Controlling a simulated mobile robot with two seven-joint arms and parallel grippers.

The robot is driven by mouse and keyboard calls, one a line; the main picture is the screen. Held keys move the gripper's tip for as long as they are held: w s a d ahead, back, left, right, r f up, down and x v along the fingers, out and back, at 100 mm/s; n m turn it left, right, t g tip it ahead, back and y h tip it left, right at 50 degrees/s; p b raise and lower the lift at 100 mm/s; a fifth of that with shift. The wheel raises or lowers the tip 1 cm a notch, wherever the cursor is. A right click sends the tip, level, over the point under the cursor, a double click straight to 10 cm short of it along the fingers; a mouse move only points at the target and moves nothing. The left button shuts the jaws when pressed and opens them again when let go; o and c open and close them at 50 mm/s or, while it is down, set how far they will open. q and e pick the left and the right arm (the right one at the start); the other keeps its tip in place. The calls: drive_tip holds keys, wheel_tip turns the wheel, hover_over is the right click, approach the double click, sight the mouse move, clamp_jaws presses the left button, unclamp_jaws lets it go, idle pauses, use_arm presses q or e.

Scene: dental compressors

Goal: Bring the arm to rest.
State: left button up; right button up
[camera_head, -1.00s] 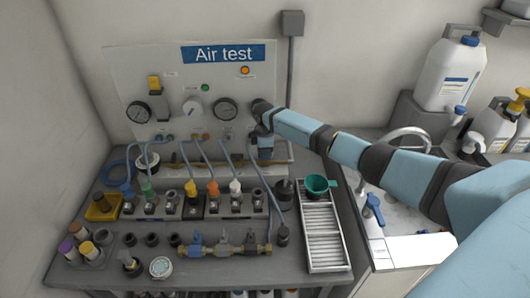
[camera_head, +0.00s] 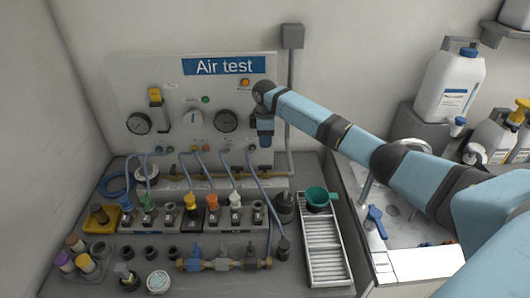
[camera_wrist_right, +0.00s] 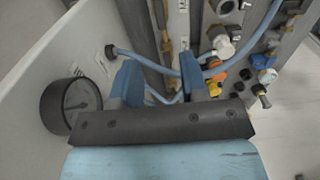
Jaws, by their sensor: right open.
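My right arm (camera_head: 335,137) reaches in from the right across the sink area, its blue links ending in front of the right part of the Air test panel (camera_head: 170,85). My right gripper (camera_head: 266,138) points downward there, above the back of the bench. In the right wrist view the gripper (camera_wrist_right: 160,78) shows two blue fingers spread apart with nothing held between them. Blue tubes (camera_wrist_right: 215,70) pass behind and beside the fingers, and a round gauge (camera_wrist_right: 70,105) is at the left. I cannot tell whether the fingers touch a tube. My left gripper is not in view.
The bench holds a row of coloured-top fittings (camera_head: 190,203), a valve manifold (camera_head: 222,264), a slatted tray (camera_head: 324,250) and a green funnel cup (camera_head: 318,197). On the right are a sink with blue tap lever (camera_head: 376,219) and a white jug (camera_head: 449,85).

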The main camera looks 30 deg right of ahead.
wheel_tip(320, 180, up, 2)
drive_tip(key=shift+r, duration=0.1)
idle(0.5)
